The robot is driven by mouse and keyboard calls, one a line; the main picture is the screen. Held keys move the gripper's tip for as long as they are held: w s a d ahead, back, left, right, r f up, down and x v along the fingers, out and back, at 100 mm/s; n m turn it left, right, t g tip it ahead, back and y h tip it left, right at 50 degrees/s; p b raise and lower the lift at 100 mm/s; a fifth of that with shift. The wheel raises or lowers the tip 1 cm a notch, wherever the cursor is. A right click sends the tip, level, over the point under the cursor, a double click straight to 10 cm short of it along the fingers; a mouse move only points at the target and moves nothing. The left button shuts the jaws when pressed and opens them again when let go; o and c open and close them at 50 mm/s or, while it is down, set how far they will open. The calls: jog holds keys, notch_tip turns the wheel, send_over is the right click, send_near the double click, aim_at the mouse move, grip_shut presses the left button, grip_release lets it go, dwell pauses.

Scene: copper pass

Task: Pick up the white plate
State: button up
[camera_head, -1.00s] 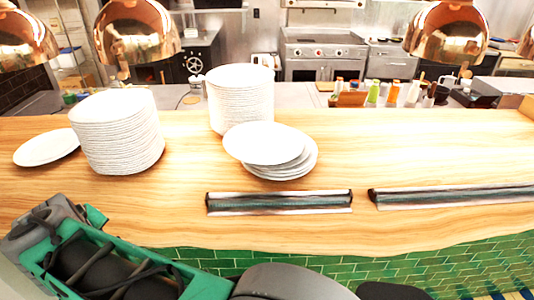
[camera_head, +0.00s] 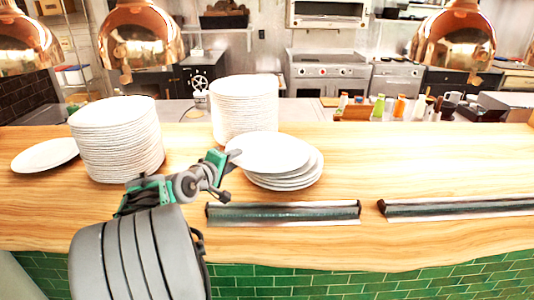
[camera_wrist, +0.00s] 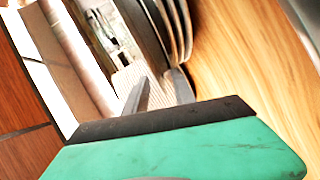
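Several white plates lie in a short stack on the wooden counter; the top white plate (camera_head: 268,150) sits off-centre, overhanging to the left. My gripper (camera_head: 229,175) is at the left edge of this short stack, its fingers spread apart. In the wrist view the two fingertips (camera_wrist: 160,92) point at the shaded plate rims (camera_wrist: 168,30), with a gap between them. Whether a rim lies between the fingers or touches them, I cannot tell.
A tall plate stack (camera_head: 117,140) stands at the left and another tall stack (camera_head: 245,108) behind the short one. A lone plate (camera_head: 45,155) lies far left. Two dark strip fixtures (camera_head: 283,212) (camera_head: 455,205) lie along the front. Copper lamps (camera_head: 140,38) hang above.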

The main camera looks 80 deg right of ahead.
jog(key=shift+c, duration=0.3)
grip_shut()
jog(key=shift+a, duration=0.1)
dwell(0.9)
jog(key=shift+r, duration=0.1)
